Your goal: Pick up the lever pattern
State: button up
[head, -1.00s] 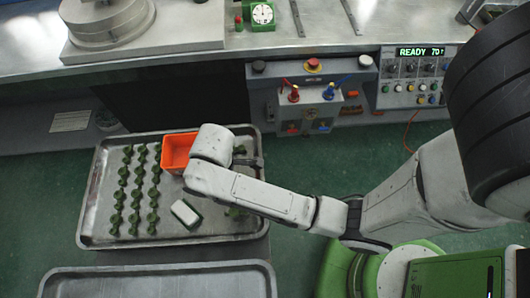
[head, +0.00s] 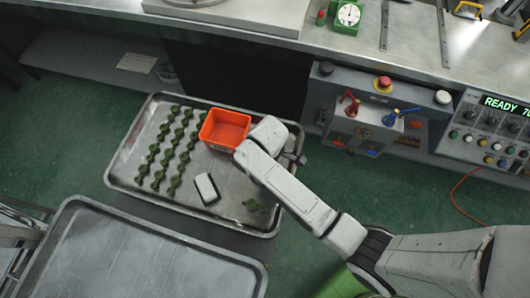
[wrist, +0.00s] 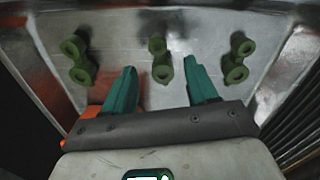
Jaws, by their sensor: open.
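Three green pieces with ringed ends, which look like lever patterns, lie in a row on the metal tray in the wrist view: a left one (wrist: 79,62), a middle one (wrist: 160,60) and a right one (wrist: 237,58). My gripper (wrist: 160,68) is open, its teal fingers spread on either side of the middle pattern's near end. The picture does not show how high the fingers are above it. In the head view my arm hides most of the gripper. One green piece (head: 255,205) shows near the tray's right front corner.
An orange bin (head: 225,129) stands on the tray (head: 128,178), close left of my wrist. Rows of dark green pieces (head: 170,150) fill the left side. A white block (head: 207,188) lies near the front. An empty tray (head: 150,255) is nearer. A control box (head: 362,125) stands behind right.

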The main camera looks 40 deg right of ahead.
jog(key=shift+f, duration=1.9)
jog(key=shift+c, duration=0.4)
grip_shut()
